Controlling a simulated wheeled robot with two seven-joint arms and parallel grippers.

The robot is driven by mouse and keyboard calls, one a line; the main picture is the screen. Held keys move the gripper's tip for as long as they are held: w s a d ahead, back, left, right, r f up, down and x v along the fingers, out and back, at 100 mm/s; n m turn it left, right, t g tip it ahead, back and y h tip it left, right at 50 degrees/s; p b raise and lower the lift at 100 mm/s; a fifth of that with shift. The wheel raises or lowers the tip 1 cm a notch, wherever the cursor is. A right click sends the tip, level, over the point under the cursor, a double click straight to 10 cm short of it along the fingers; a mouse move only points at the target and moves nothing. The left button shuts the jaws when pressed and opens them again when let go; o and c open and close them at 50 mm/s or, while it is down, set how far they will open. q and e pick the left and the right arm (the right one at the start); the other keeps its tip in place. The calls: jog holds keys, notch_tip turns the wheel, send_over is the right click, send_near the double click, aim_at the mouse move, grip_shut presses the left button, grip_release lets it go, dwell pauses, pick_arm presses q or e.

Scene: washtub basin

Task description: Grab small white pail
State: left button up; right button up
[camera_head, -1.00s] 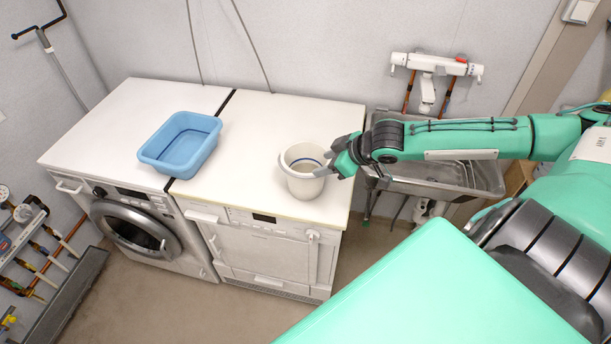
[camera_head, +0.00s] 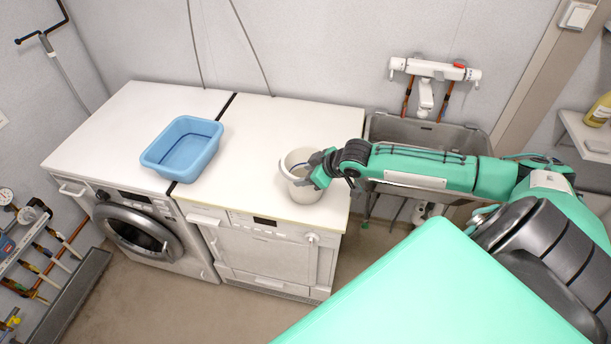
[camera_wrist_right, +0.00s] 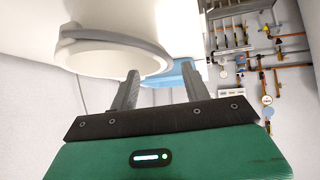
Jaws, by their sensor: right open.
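The small white pail (camera_head: 301,193) stands upright on the white top of the right-hand machine, near its right end. It also shows large at the upper left of the right wrist view (camera_wrist_right: 100,60), with its grey rim band nearest. My right gripper (camera_head: 312,170) is at the pail's right rim in the head view and covers part of it. In the right wrist view my right gripper (camera_wrist_right: 160,82) has its two fingers apart with nothing held between them. The left finger overlaps the pail's edge; I cannot tell whether they touch. My left gripper is not in view.
A blue basin (camera_head: 183,148) sits left of the pail, across the seam between the two machine tops. A metal sink (camera_head: 425,133) with a wall tap (camera_head: 428,72) lies right of the counter, under my right arm. The white top between basin and pail is clear.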

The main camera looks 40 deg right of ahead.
jog(key=shift+w+a+f+p, duration=0.2)
jog(key=shift+w+a+p, duration=0.1)
jog(key=shift+p, duration=0.25)
jog(key=p+x, duration=0.2)
jog(key=x, duration=0.2)
jog(key=shift+a+f, duration=0.15)
jog(key=shift+f, duration=0.05)
